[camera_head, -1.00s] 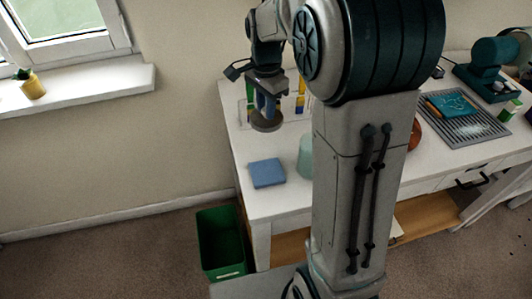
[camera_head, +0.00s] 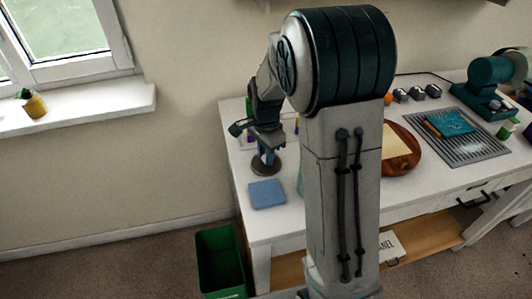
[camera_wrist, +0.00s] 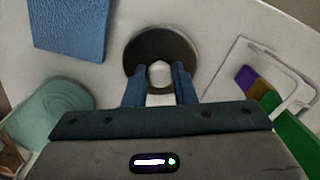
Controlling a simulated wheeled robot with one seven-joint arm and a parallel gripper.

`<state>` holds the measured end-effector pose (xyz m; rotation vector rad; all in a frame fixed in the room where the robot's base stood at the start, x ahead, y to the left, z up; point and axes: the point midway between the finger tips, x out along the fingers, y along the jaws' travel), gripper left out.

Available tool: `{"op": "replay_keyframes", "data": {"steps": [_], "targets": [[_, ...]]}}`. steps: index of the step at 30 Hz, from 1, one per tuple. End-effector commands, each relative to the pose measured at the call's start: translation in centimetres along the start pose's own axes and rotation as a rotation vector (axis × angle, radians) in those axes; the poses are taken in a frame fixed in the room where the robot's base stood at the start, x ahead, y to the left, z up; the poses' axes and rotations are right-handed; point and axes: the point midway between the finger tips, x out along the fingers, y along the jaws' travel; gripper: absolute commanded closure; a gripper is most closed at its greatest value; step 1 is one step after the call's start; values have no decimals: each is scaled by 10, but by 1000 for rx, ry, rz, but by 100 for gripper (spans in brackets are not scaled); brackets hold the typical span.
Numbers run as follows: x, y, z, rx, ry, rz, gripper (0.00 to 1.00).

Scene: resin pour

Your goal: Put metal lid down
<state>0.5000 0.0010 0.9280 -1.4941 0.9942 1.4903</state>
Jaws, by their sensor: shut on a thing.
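The metal lid (camera_wrist: 187,43) is a dark round disc with a pale knob (camera_wrist: 160,73). My gripper (camera_wrist: 159,80) is shut on this knob, one blue finger on each side. In the head view the lid (camera_head: 266,167) is at the left part of the white table (camera_head: 237,150), just behind a blue cloth (camera_head: 267,193), with my gripper (camera_head: 267,153) above it. The lid looks level and very low over the tabletop. I cannot tell whether it touches.
In the wrist view a teal rounded vessel (camera_wrist: 52,112) is at left and a wire rack (camera_wrist: 232,62) with coloured items at right. A reddish-brown round plate (camera_head: 411,157), a grey slatted mat (camera_head: 478,147) and a teal machine (camera_head: 487,88) are farther right. A green bin (camera_head: 220,262) stands on the floor.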

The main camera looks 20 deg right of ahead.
Motion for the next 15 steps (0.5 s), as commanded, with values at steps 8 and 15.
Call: {"op": "replay_keyframes", "data": {"steps": [8,15], "targets": [[3,0,0,0,0,0,54],[3,0,0,0,0,0,54]]}}
